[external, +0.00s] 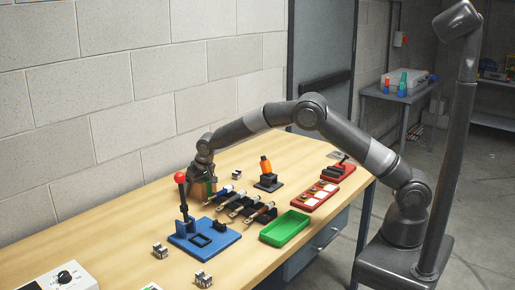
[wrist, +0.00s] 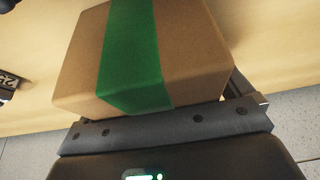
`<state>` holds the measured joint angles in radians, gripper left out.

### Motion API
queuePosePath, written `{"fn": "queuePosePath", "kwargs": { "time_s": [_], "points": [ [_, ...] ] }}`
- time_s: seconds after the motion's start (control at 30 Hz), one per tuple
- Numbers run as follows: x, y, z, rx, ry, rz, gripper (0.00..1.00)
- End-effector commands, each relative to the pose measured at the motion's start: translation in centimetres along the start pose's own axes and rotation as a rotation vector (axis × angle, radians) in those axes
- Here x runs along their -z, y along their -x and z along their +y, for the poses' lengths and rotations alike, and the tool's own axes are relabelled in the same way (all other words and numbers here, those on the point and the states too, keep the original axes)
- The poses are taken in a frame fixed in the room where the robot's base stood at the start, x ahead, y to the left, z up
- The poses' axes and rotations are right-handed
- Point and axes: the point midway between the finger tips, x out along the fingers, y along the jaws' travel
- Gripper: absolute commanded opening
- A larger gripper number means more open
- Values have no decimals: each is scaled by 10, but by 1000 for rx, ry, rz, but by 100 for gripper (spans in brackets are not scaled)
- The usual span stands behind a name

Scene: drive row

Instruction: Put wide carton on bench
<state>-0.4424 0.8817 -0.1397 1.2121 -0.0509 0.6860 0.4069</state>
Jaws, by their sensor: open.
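The wide carton (wrist: 205,50) is a brown box with a green tape band, and it fills the upper middle of the wrist view. In the external view the carton (external: 197,187) shows small and partly covered, at the back of the wooden bench (external: 115,220) near the wall. My gripper (wrist: 165,118) is open, close against the carton's near side in the wrist view. In the external view my gripper (external: 204,172) is at the carton, pointing down. Its fingers are mostly hidden, and I cannot tell whether they touch the carton.
A blue base with a red-knobbed lever (external: 182,195) stands just in front of the carton. Several dark tools (external: 245,205), a green tray (external: 286,229), a red tray (external: 316,196) and an orange-topped stand (external: 267,175) lie to the right. The bench's left part is mostly clear.

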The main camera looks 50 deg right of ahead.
Motion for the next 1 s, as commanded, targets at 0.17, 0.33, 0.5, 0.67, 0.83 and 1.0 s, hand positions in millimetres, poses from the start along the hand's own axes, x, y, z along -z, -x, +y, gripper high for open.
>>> {"fn": "queuePosePath", "kwargs": {
  "time_s": [0.17, 0.33, 0.5, 0.67, 0.83, 1.0],
  "points": [
    [2, 14, 0, 1, 0, 2, 96],
    [2, 46, -1, 2, 0, 4, 96],
    [2, 82, 0, 1, 0, 4, 96],
    [2, 108, 0, 1, 0, 2, 96],
    [1, 121, 0, 0, 0, 0, 96],
    [1, 124, 0, 0, 0, 0, 96]
  ]
}}
